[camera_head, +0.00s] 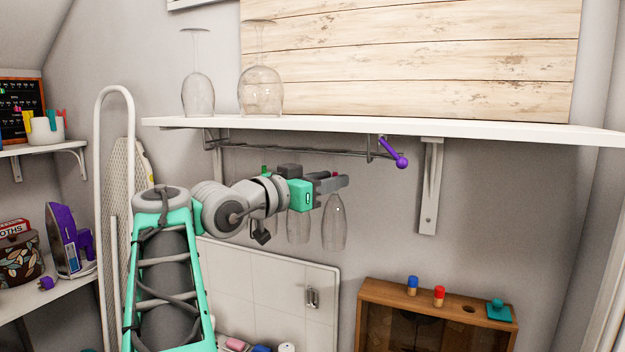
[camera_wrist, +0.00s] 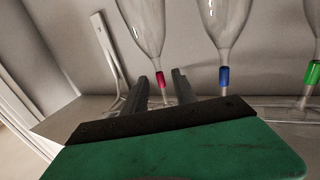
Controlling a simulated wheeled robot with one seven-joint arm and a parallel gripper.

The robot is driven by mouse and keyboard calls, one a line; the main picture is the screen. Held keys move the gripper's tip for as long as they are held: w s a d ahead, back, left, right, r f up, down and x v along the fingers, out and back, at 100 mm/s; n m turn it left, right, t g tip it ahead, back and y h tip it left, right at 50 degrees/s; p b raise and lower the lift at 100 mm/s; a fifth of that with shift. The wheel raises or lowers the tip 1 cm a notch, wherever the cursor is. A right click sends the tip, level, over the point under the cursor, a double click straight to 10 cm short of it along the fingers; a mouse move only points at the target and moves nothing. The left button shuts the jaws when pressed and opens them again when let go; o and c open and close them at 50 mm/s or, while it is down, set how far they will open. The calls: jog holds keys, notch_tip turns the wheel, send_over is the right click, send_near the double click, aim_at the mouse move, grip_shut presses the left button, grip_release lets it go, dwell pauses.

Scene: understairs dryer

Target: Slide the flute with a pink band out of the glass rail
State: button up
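The flute with a pink band (camera_head: 334,222) hangs upside down under the white shelf, bowl downward. Its pink band (camera_wrist: 160,78) shows in the wrist view between my two finger tips. My gripper (camera_head: 338,182) is at stem height. In the wrist view, my gripper (camera_wrist: 163,85) has its fingers apart, with gaps beside the stem; whether the stem is fully between them in depth is unclear. The glass rail (camera_head: 300,150) is a metal wire rack under the shelf.
A flute with a blue band (camera_wrist: 223,77) hangs close beside, and a green-banded one (camera_wrist: 312,74) is farther right. A purple-knobbed rod (camera_head: 400,161) sticks out from the rail. A shelf bracket (camera_head: 431,185) stands to the right.

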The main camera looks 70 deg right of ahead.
jog(key=shift+x, duration=1.1)
jog(key=shift+w, duration=0.1)
grip_shut()
dwell(0.5)
jog(key=shift+s+a+r+b, duration=0.15)
jog(key=shift+s+b, duration=0.35)
jog(key=shift+s, duration=0.75)
jog(key=shift+s+a+r+b, duration=0.15)
jog(key=shift+s+b, duration=0.3)
jog(key=shift+s, duration=0.8)
